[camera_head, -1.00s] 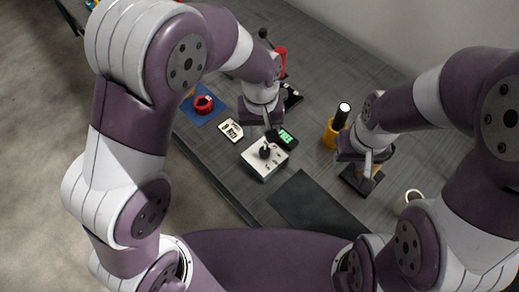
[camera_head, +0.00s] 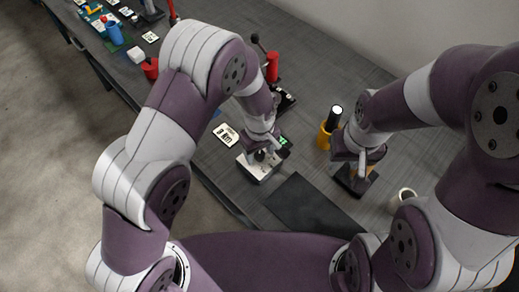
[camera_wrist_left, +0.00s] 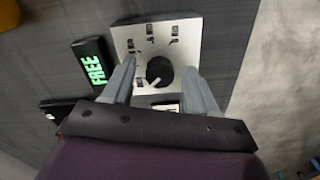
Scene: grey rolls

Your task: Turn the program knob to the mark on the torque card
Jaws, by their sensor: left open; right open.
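The program knob (camera_wrist_left: 159,71) is black and round with a white pointer line toward the lower left in the left wrist view. It sits on a white panel box (camera_wrist_left: 180,35) with several dark marks around it. In the head view the box (camera_head: 251,172) is partly hidden under my left gripper (camera_head: 262,153). My left gripper (camera_wrist_left: 159,66) is open, its fingers on either side of the knob; contact cannot be told. A white card with black print (camera_head: 226,135), perhaps the torque card, lies beside the box. My right gripper (camera_head: 359,166) is open, over a dark stand.
A black display reading FREE in green (camera_wrist_left: 93,66) lies beside the box. A yellow holder with a black cylinder (camera_head: 329,130) and a white cup (camera_head: 403,197) stand to the right. A dark mat (camera_head: 311,208) lies in front. A red object (camera_head: 272,66) stands behind.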

